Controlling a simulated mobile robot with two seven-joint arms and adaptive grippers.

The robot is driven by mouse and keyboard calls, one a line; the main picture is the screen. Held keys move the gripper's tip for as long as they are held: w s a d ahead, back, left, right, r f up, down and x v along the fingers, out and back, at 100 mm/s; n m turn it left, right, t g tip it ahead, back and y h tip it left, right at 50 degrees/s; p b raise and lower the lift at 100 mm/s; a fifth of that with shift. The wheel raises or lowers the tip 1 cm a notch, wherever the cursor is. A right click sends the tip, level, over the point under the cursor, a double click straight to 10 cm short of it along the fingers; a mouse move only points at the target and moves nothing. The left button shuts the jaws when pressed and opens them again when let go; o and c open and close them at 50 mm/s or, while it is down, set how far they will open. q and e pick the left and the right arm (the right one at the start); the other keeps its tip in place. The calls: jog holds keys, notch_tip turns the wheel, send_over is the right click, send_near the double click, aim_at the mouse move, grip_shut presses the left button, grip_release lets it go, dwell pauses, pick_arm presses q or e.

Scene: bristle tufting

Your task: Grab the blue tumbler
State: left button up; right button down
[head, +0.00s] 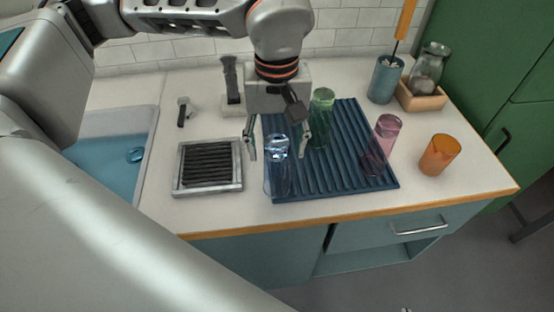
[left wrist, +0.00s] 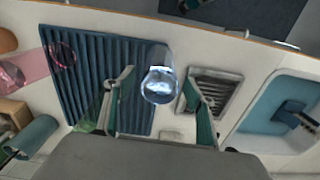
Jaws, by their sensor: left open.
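The blue tumbler (head: 278,180) is a clear, pale-blue glass standing upright at the front left of the dark blue ribbed drying mat (head: 340,182). In the left wrist view the tumbler (left wrist: 160,86) shows from above, between the fingertips. My left gripper (head: 277,152) is open and points down, with one finger on each side of the tumbler's upper part. The left wrist view shows the open gripper (left wrist: 158,90) too; I see no clear contact with the glass. My right gripper is not in view.
A green tumbler (head: 322,118) stands close behind the gripper on the mat, a pink one (head: 381,145) at its right. An orange cup (head: 440,155) stands on the counter. A grey drain grate (head: 209,178) and the sink (head: 108,165) lie left; a utensil cup (head: 385,80) stands behind.

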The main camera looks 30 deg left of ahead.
pick_arm(q)
jog(key=c, duration=1.4)
